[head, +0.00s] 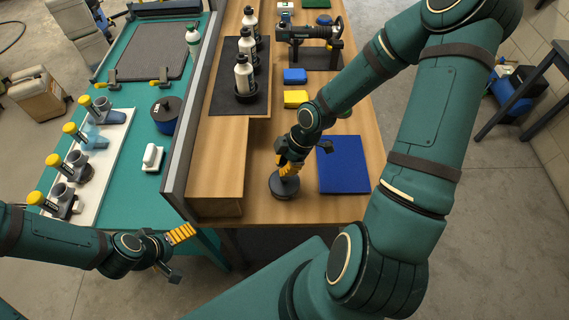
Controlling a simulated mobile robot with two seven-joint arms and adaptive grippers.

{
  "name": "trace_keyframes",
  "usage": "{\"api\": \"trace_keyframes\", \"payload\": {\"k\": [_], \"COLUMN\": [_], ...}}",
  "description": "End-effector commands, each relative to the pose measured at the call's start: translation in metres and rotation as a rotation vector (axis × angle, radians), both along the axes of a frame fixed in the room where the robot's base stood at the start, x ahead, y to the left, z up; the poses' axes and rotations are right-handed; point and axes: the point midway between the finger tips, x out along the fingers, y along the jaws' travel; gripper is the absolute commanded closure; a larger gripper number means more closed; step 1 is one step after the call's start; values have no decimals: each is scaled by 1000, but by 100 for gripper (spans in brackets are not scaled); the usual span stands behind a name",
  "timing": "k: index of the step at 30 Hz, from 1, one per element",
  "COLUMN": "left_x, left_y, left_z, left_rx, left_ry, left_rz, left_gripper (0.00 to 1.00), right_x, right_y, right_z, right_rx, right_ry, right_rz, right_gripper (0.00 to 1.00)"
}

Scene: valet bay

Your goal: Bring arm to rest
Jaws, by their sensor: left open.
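My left gripper (176,250) is open, with orange finger pads, over the floor in front of the green bench. Nothing shows between its fingers. My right gripper (288,168) points down at the wooden bench, its orange fingers at the top of a dark round disc-like object (283,187). The fingers hide the top of this object, so I cannot tell whether they hold it or only stand over it. My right arm reaches across the right of the view.
A blue cloth (342,165) lies right of my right gripper. Yellow (295,99) and blue (295,76) blocks, bottles (243,75) and a polisher-like tool (309,32) stand farther back. A grey divider (188,140) separates the green bench (137,190) from the wooden one (262,207).

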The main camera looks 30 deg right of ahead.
Motion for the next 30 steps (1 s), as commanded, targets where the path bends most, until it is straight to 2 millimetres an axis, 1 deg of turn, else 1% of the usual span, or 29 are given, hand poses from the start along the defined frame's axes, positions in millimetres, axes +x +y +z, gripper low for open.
{"api": "trace_keyframes", "payload": {"k": [30], "left_x": [0], "left_y": [0], "left_z": [-24], "left_rx": [2], "left_ry": [0], "left_rz": [4], "left_gripper": [0], "right_x": [0], "right_y": [0], "right_z": [-29], "right_rx": [0], "right_ry": [0], "right_rz": [1], "right_gripper": [100]}}
